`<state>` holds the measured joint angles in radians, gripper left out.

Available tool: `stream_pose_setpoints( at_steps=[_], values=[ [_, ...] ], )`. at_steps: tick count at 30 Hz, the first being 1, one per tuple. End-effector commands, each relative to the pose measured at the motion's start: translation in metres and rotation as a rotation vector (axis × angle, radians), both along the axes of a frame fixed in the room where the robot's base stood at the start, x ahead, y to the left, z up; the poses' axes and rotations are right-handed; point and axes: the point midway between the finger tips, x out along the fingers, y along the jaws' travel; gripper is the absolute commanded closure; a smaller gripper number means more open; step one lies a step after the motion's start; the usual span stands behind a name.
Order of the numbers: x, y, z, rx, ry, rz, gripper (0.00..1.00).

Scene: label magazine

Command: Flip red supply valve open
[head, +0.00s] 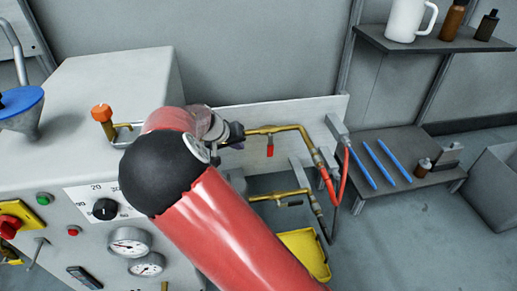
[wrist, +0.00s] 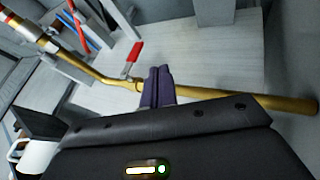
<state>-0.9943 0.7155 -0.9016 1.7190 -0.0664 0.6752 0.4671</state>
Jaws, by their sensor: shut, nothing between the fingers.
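The red supply valve has a small red lever (head: 270,147) on a brass pipe (head: 295,128) along the pale backing board. In the head view the lever points down from the pipe. In the wrist view the red lever (wrist: 134,53) stands off the pipe (wrist: 220,96), just left of my fingertips. My gripper (wrist: 158,72) is shut and empty, its dark fingers together over the pipe, close beside the valve. I cannot tell whether they touch it. In the head view my gripper (head: 237,130) is partly hidden behind my red arm.
A second brass pipe (head: 280,196) with its own lever runs below, above a yellow bin (head: 305,252). Red hoses (head: 328,182) hang right of the valve. The grey machine (head: 90,90) with an orange-capped fitting (head: 102,113) stands left. A low shelf (head: 405,160) holds blue sticks.

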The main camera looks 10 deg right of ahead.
Motion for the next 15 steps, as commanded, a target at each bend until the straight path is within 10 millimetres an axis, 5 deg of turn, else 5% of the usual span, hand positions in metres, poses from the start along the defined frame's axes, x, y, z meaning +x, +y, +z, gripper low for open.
stream_pose_setpoints(
  at_steps=[15],
  values=[
    [0.0047, 0.0005, -0.0051, -0.014, -0.008, 0.004, 1.0]
  ],
)
